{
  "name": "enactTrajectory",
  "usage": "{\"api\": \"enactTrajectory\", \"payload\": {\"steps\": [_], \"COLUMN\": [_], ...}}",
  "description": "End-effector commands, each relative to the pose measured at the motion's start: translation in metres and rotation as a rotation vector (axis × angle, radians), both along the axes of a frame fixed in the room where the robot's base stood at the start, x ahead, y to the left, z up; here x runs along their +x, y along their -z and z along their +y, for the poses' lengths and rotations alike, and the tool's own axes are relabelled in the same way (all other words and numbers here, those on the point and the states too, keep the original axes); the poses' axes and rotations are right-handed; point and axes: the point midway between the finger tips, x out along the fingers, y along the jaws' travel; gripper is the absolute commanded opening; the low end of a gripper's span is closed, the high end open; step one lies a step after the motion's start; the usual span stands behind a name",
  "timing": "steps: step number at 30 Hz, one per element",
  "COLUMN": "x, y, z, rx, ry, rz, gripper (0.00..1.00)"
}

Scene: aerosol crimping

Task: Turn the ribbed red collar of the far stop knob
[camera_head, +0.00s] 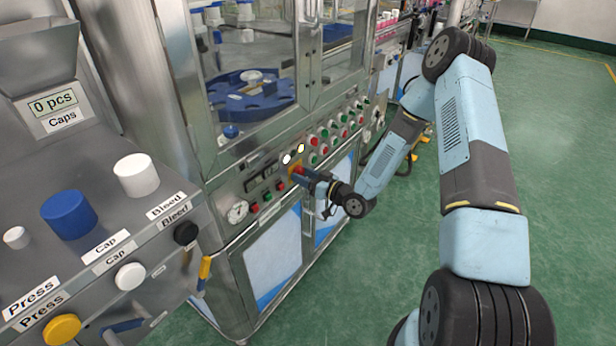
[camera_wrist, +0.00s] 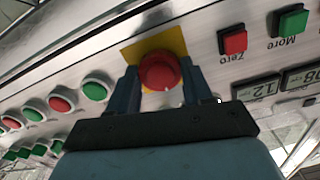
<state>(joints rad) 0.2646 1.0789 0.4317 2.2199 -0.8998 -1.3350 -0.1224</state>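The far stop knob (camera_wrist: 160,71) is round and red on a yellow square plate in the wrist view. In the head view the plate's yellow edge (camera_head: 296,170) shows at the machine's front panel, with the knob mostly behind my gripper. My gripper (camera_wrist: 160,80) faces the panel, one dark finger on each side of the knob. The inner edges of the fingertips line up with the sides of the red collar. I cannot tell whether they touch or press on it. In the head view my gripper (camera_head: 305,178) reaches in from the right.
Red and green buttons (camera_wrist: 62,100) lie in rows left of the knob in the wrist view; a red Zero button (camera_wrist: 232,40) and a green More button (camera_wrist: 289,22) lie right. A nearer station (camera_head: 108,205) with blue and white caps fills the left. Green floor (camera_head: 560,180) is open at right.

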Motion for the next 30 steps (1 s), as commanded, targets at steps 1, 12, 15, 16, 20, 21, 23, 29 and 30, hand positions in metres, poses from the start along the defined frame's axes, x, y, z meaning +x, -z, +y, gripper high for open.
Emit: {"api": "enactTrajectory", "payload": {"steps": [1,12,15,16,20,21,23,29,30], "x": [0.000,0.001,0.002,0.002,0.002,0.002,0.002,0.002,0.002], "y": [0.000,0.000,0.000,0.000,0.000,0.000,0.000,0.000,0.000], "z": [0.000,-0.007,-0.005,-0.004,-0.004,-0.003,-0.003,-0.003,-0.003], "rx": [0.000,0.002,0.013,0.018,0.054,0.068,0.093,0.191,0.212], "ry": [0.000,0.004,0.006,0.006,0.007,0.007,0.006,0.008,0.007], "rz": [0.000,0.004,0.017,0.023,0.068,0.086,0.119,0.243,0.267], "gripper": [0.42,0.19,0.20,0.19,0.20,0.20,0.19,0.19,0.19]}}
